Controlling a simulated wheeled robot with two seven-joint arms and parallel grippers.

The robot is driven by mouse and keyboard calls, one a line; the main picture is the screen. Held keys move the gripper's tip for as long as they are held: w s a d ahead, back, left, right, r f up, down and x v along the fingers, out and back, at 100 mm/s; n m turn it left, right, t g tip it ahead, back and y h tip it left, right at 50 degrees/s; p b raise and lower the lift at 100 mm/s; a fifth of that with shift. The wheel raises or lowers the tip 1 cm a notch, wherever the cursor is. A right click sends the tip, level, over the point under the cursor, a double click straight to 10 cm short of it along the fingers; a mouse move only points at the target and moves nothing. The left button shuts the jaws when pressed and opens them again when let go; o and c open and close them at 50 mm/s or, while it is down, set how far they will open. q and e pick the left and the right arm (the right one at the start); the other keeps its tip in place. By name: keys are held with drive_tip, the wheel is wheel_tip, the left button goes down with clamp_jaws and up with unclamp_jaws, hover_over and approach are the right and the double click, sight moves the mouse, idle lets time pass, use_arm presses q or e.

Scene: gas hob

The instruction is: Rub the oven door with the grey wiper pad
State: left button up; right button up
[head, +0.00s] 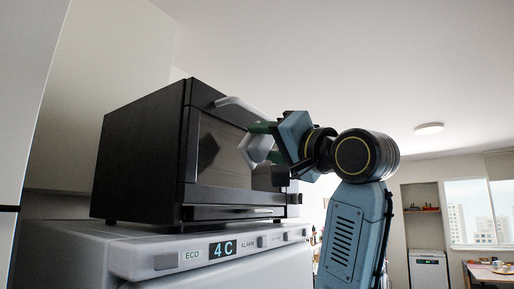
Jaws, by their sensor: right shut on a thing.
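The oven is a black box with a dark glass door (225,150), in the middle of the head view. My right gripper (264,142) is in front of the right part of the door, with green at its fingers. It is shut on the light grey wiper pad (256,149), which is partly hidden by the fingers. The pad is close to the door glass; I cannot tell whether it touches. A pale bar (238,104) runs from the door's upper edge toward the gripper. My left gripper is not in view.
The oven stands on a white appliance (130,262) with a display reading 4C and buttons. A white wall panel (30,80) is at the far left. At the right are a window (480,210), a shelf niche and a table corner (490,272) with dishes.

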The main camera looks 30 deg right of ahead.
drive_tip(key=shift+s, duration=0.25)
drive_tip(key=shift+s+d+b, duration=0.2)
drive_tip(key=shift+s+d, duration=0.1)
drive_tip(key=shift+s, duration=0.35)
drive_tip(key=shift+s+d+b, duration=0.15)
drive_tip(key=shift+s+d, duration=0.15)
drive_tip(key=shift+s, duration=0.35)
